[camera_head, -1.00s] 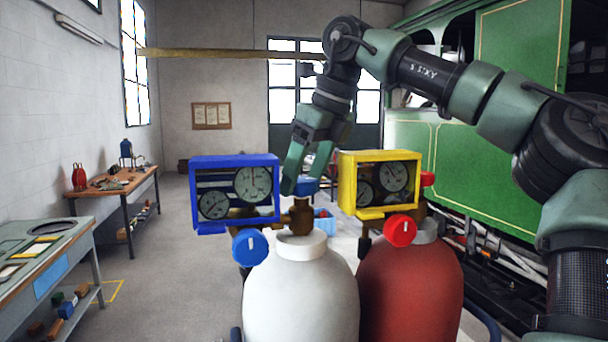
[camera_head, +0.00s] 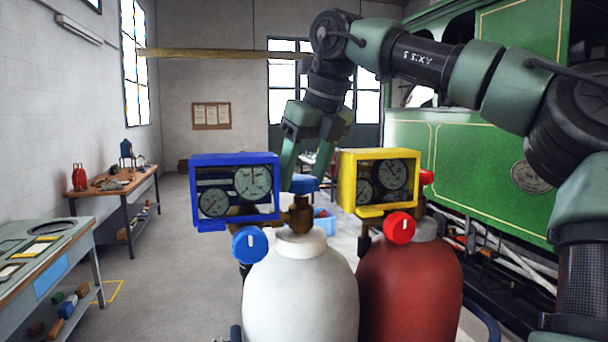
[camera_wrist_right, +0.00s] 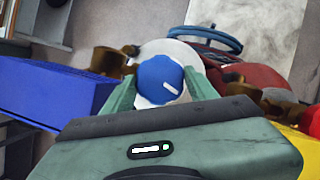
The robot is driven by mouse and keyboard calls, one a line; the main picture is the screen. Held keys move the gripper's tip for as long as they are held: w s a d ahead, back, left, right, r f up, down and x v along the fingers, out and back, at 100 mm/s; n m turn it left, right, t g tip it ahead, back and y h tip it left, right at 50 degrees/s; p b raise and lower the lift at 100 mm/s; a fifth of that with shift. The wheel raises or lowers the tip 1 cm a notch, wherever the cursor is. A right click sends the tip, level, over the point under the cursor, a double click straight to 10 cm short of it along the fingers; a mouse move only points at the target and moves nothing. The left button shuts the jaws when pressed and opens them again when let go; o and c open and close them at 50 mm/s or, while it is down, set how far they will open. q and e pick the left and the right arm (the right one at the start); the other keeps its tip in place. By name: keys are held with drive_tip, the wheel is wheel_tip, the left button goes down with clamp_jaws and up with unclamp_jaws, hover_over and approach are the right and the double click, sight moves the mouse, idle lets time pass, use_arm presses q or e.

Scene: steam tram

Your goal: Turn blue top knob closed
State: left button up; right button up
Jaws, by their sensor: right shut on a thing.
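The blue top knob (camera_head: 303,185) sits on the brass valve (camera_head: 301,214) above the white cylinder (camera_head: 300,290). My right gripper (camera_head: 306,176) reaches down from above and is shut on this knob. A second blue knob (camera_head: 250,245) with an upright white mark is on the front, below the blue gauge box (camera_head: 235,158). My left gripper is not in view.
A yellow gauge box (camera_head: 378,155) and a red knob (camera_head: 399,229) belong to the red cylinder (camera_head: 410,295) close on the right. The green steam tram (camera_head: 470,170) stands behind at right. Workbenches (camera_head: 75,250) line the left wall; the floor between is clear.

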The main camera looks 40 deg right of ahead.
drive_tip(key=shift+a+m+g+h, duration=0.15)
drive_tip(key=shift+m+h, duration=0.25)
drive_tip(key=shift+m, duration=0.65)
drive_tip(key=shift+m+g+h, duration=0.15)
drive_tip(key=shift+m+h, duration=0.25)
drive_tip(key=shift+m, duration=0.65)
drive_tip(key=o, duration=1.1)
